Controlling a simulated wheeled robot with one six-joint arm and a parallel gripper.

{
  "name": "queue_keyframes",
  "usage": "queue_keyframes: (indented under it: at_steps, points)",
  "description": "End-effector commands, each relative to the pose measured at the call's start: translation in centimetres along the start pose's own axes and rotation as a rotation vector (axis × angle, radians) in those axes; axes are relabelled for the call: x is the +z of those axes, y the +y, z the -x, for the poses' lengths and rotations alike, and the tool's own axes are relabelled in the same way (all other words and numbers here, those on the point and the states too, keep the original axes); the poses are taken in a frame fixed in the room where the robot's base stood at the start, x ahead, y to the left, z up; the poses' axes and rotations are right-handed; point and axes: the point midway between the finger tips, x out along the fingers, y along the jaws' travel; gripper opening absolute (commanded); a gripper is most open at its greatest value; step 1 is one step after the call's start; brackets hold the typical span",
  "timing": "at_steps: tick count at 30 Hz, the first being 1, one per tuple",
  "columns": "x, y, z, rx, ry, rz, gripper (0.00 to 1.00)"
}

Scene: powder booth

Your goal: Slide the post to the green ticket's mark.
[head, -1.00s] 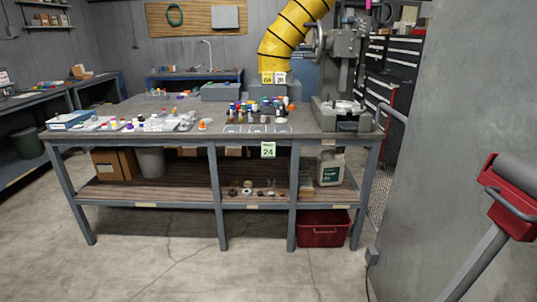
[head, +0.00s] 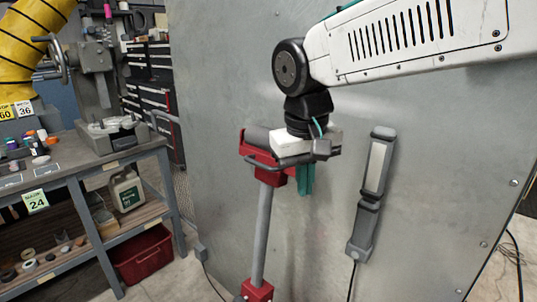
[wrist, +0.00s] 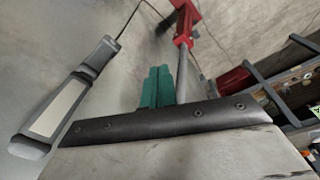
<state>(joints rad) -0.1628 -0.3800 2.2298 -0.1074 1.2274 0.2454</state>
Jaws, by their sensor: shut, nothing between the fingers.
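The post is a grey pole (head: 262,235) with a red head, a grey roller on top, a curved grey bar at its front and a red block low down. It stands before the grey panel, and its foot is cut off by the picture's lower edge. My gripper (head: 306,180) has teal fingers, shut and empty, pointing down just right of the red head; touching or apart, I cannot tell. In the wrist view my fingers (wrist: 159,87) show beside the pole (wrist: 182,72). The green ticket (head: 36,201), reading 24, hangs on the bench's front edge. No marks on the pole are legible.
The grey panel (head: 420,200) fills the right behind my arm. A grey lamp-like bar (head: 375,180) with a cable is on it. The workbench (head: 105,170) stands left with a red bin (head: 142,255) below. A yellow ticket (head: 5,112) reads 60, a white one (head: 25,108) 36.

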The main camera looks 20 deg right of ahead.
Motion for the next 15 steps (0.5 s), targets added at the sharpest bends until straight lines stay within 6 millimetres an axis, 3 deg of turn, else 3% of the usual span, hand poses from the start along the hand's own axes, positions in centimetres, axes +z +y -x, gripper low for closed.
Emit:
queue_keyframes:
  at_steps: [1, 6, 9, 11, 15]
  points:
    - [-2.9, -0.9, 0.9, 0.017, 0.016, -0.046, 0.00]
    - [-10.9, -2.8, 4.4, 0.053, 0.114, -0.292, 0.00]
    - [-13.1, -2.7, 6.5, 0.050, 0.173, -0.435, 0.00]
    - [-13.6, -2.4, 7.4, 0.044, 0.199, -0.500, 0.00]
    - [-13.6, -2.2, 7.3, 0.040, 0.205, -0.584, 0.00]
